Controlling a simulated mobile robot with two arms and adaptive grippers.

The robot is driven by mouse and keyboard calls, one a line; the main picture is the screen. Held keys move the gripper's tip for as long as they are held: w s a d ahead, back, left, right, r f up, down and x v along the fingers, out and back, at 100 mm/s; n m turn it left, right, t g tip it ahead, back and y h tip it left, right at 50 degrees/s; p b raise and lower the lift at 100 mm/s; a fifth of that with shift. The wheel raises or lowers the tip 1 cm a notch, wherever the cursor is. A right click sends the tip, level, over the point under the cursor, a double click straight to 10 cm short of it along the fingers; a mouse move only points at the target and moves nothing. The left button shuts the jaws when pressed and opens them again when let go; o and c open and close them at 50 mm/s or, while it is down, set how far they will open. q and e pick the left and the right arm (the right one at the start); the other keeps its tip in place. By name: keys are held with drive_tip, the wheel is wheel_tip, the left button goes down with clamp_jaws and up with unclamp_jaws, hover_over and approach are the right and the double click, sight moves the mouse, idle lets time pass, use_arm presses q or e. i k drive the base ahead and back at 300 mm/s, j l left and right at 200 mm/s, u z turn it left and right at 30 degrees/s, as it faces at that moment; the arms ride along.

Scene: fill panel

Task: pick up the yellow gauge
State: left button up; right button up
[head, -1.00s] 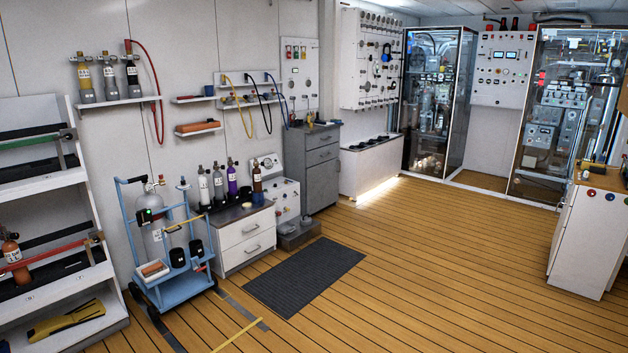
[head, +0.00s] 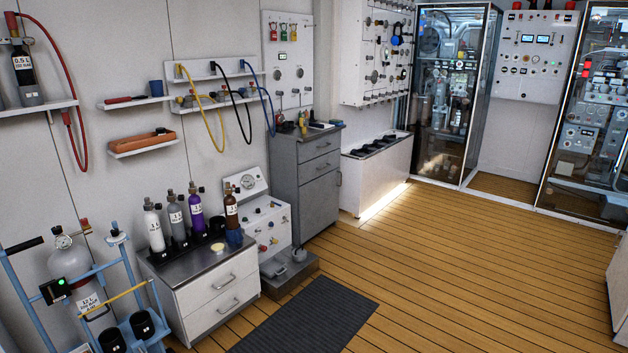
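A small round pale-yellow thing (head: 217,248) lies on the dark top of the white drawer cabinet (head: 218,293), in front of several small cylinders. It may be the yellow gauge, but it is too small to tell. A yellow hose (head: 212,122) hangs from the wall shelf (head: 228,103) above, with small fittings at its top. I cannot tell whether a gauge is among them. Neither of my grippers is in view.
A blue trolley (head: 127,260) with a large grey cylinder (head: 70,262) stands left of the cabinet. A white panel unit (head: 268,225) and a grey drawer cabinet (head: 318,185) stand to its right. A dark mat (head: 310,315) lies in front. The wooden floor on the right is clear.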

sight(304, 120)
drive_tip(key=i+l+z, duration=0.1)
drive_tip(key=i+z, duration=0.3)
drive_tip(key=i, duration=0.6)
drive_tip(key=i+j+z, duration=0.15)
drive_tip(key=i+z, duration=0.25)
drive_tip(key=i, duration=0.55)
drive_tip(key=i+j+u, duration=0.2)
drive_tip(key=i+u, duration=0.15)
drive_tip(key=i, duration=0.4)
drive_tip(key=i+u, duration=0.35)
drive_tip(key=i, duration=0.35)
drive_tip(key=i+l+u, duration=0.25)
drive_tip(key=i+u, duration=0.15)
drive_tip(key=i, duration=0.3)
